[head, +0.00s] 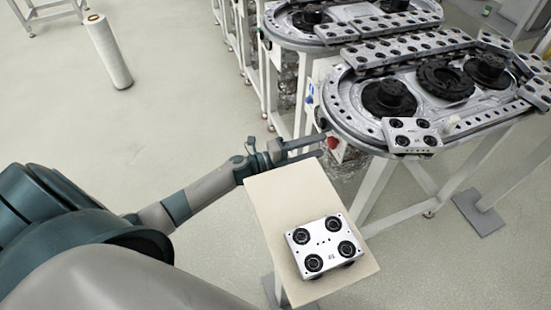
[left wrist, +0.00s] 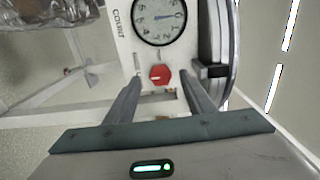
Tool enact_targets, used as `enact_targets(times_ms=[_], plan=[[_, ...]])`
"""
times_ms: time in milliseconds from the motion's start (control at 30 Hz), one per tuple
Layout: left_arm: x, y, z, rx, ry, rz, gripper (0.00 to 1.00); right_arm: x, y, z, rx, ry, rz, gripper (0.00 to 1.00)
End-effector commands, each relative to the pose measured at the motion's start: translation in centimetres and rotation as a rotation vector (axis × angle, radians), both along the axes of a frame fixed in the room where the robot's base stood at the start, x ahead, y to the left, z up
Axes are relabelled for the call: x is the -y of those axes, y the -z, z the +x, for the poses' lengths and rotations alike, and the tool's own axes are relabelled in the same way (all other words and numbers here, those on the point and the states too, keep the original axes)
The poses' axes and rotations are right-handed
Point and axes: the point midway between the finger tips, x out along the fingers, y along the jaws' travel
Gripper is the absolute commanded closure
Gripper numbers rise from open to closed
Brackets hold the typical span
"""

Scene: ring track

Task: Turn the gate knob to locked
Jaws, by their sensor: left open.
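The red gate knob (left wrist: 160,75) sits on a white panel (left wrist: 125,45) below a round dial (left wrist: 158,18) in the left wrist view. It has a pale mark on its face; any lock labels are too small to read. My left gripper (head: 322,146) is open in front of the panel. In the left wrist view its fingers (left wrist: 160,88) lie on either side of the knob, with gaps; contact is not visible. My right gripper is out of view.
A beige board (head: 270,205) bearing a white carriage with black wheels (head: 326,243) lies just below my left forearm. Another carriage (head: 412,135) stands on the near track's edge. A second ring track (head: 290,35) stands behind.

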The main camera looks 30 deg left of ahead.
Motion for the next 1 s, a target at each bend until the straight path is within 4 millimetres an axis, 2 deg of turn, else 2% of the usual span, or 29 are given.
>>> enact_targets(times_ms=[300,367,433,500,700,1000], plan=[[-4.0,0.4,-5.1,-0.002,-0.001,0.003,0.51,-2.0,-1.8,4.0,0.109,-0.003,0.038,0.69],[-4.7,0.4,-6.0,-0.002,-0.001,0.002,0.51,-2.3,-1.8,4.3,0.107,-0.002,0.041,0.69],[-5.5,0.4,-7.0,-0.003,-0.001,0.001,0.51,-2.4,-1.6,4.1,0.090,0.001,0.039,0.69],[-6.2,0.3,-8.0,-0.003,0.000,0.001,0.51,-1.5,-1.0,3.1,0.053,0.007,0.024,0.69],[-7.8,0.2,-10.0,-0.002,-0.001,0.000,0.51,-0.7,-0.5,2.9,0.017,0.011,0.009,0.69],[-8.6,0.0,-10.9,0.000,0.000,0.000,0.51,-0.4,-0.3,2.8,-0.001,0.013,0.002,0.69]])
